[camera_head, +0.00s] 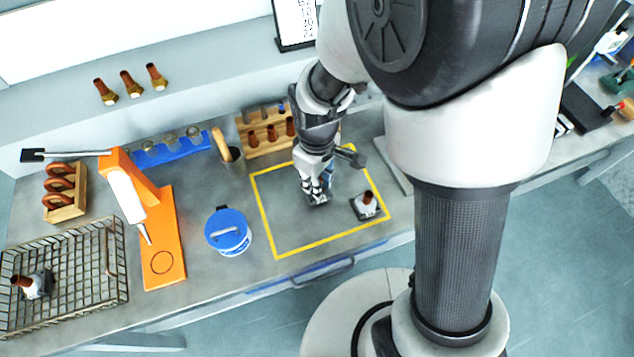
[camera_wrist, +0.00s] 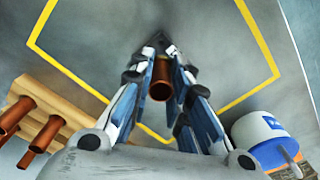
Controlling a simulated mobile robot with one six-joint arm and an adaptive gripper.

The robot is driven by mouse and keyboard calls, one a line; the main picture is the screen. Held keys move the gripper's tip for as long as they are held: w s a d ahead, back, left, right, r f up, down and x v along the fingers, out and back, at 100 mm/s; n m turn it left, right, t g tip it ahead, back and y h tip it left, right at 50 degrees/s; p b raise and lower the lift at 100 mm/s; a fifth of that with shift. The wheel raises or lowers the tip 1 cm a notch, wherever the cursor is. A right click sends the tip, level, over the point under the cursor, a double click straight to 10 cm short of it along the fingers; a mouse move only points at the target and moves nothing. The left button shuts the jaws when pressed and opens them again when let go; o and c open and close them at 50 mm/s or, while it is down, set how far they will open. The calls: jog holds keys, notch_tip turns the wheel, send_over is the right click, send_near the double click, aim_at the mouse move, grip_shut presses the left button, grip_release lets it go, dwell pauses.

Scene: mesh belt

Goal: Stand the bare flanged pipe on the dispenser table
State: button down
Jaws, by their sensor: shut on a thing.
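My gripper (camera_head: 318,190) is shut on a copper-coloured pipe inside the yellow-outlined area of the bench. In the wrist view the pipe (camera_wrist: 160,88) shows between my two fingers (camera_wrist: 160,75), with a dark flange (camera_wrist: 157,43) beyond it. In the head view my fingers hide most of this pipe; I cannot tell whether its flange touches the bench. A second flanged pipe (camera_head: 368,203), with a white collar, stands to its right. The orange dispenser (camera_head: 122,176) has a flat orange table (camera_head: 168,240) with a circle marked on it, which is empty.
A blue-lidded tub (camera_head: 228,232) stands between the yellow outline (camera_head: 270,222) and the dispenser. A wire basket (camera_head: 100,285) at left holds another white-collared pipe (camera_head: 30,286).

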notch_tip(320, 180, up, 19)
jog(key=p, duration=0.6)
jog(key=w+d+f+m+b, duration=0.1)
jog(key=w+d+f+m, duration=0.5)
jog(key=d+f+m, duration=0.4)
notch_tip(320, 180, down, 3)
jog(key=shift+d+r+b, duration=0.1)
jog(key=shift+d+b, duration=0.3)
jog(key=shift+d, duration=0.1)
jog(key=shift+s+a+r, duration=0.1)
jog(key=shift+r, duration=0.05)
